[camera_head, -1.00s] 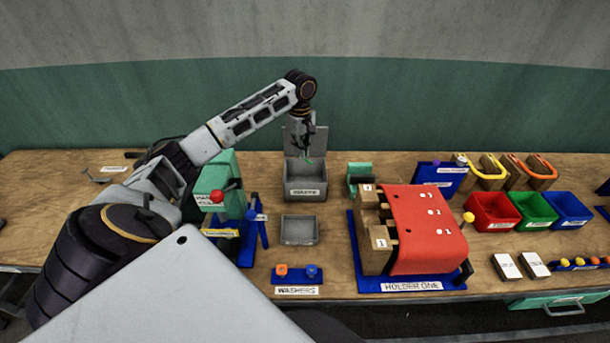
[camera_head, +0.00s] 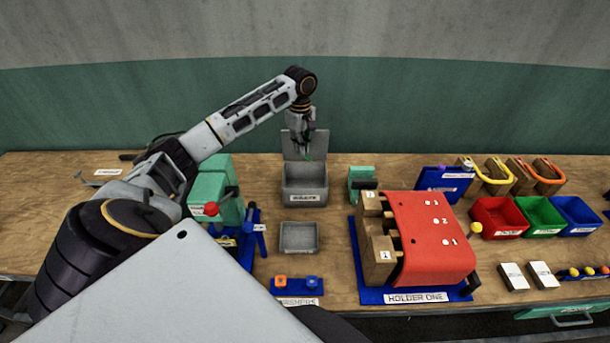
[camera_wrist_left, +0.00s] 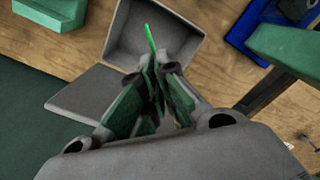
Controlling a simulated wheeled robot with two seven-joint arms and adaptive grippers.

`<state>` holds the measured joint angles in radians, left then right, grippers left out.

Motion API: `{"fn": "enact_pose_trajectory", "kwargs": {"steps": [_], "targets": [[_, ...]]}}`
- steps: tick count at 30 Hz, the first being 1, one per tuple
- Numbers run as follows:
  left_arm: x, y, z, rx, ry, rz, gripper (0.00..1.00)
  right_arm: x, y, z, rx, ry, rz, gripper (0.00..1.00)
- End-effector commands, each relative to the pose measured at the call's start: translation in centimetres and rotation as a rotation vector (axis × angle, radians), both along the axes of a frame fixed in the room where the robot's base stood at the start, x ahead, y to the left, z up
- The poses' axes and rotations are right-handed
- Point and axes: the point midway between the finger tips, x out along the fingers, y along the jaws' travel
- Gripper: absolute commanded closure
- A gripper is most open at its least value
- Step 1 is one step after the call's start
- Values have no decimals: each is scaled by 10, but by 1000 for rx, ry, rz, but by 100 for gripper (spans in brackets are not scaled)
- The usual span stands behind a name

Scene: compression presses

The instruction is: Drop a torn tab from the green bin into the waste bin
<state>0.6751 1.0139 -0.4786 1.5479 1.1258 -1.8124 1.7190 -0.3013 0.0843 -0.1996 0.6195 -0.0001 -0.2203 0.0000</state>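The grey waste bin (camera_head: 305,198) stands on the bench with its lid (camera_head: 318,143) raised at the back. My left gripper (camera_head: 307,152) is over the bin's back part, in front of the lid. In the left wrist view its fingertips (camera_wrist_left: 152,78) are together, and a thin bright green torn tab (camera_wrist_left: 150,38) sticks out from between them. The tab shows against the open inside of the waste bin (camera_wrist_left: 193,35). The green bin (camera_head: 539,212) stands at the right between a red and a blue bin; its contents are too small to tell. My right gripper is not in view.
A small grey tray (camera_head: 299,238) lies in front of the waste bin. A green press (camera_head: 212,188) stands to the left, and the red-covered holder (camera_head: 430,235) to the right. The red bin (camera_head: 497,217) and blue bin (camera_head: 576,215) flank the green bin.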

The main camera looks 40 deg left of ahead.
Motion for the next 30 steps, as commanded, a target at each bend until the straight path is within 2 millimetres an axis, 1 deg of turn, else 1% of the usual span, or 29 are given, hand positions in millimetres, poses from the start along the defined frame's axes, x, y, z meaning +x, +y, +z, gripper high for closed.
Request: {"fn": "enact_pose_trajectory", "kwargs": {"steps": [8, 21, 25, 30], "targets": [[-1, 0, -14, 0, 3, 0, 100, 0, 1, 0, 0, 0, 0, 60], [0, 0, -49, 0, 1, 1, 100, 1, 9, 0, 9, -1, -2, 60], [0, 0, -56, 0, 2, 1, 100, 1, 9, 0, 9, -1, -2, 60], [0, 0, -59, 0, 1, 0, 100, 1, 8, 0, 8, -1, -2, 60]]}}
